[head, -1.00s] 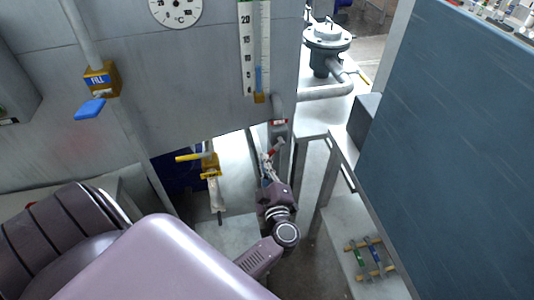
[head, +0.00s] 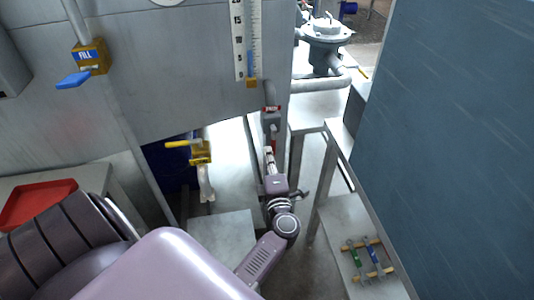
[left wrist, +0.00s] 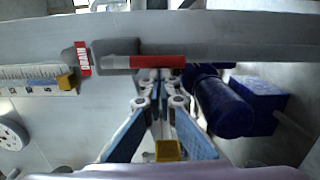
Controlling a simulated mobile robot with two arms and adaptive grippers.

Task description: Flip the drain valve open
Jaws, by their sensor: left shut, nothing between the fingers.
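The drain valve (head: 270,120), with a red DRAIN label, hangs on a pipe below the tank's lower edge in the head view. In the left wrist view its red handle (left wrist: 157,62) lies lengthwise, in line with the grey valve body (left wrist: 115,53) beside the red DRAIN label (left wrist: 83,58). My left gripper (head: 269,152) is shut and empty, with its fingertips at the handle. In the left wrist view the fingertips (left wrist: 158,77) meet just below the handle; I cannot tell whether they touch it. My right gripper is not in view.
A yellow-handled valve (head: 199,152) hangs left of the drain valve, near a blue barrel (head: 170,168). The blue-handled FILL valve (head: 90,58) is on the tank wall. A large dark panel (head: 450,150) stands at the right. A red tray (head: 38,203) lies at left.

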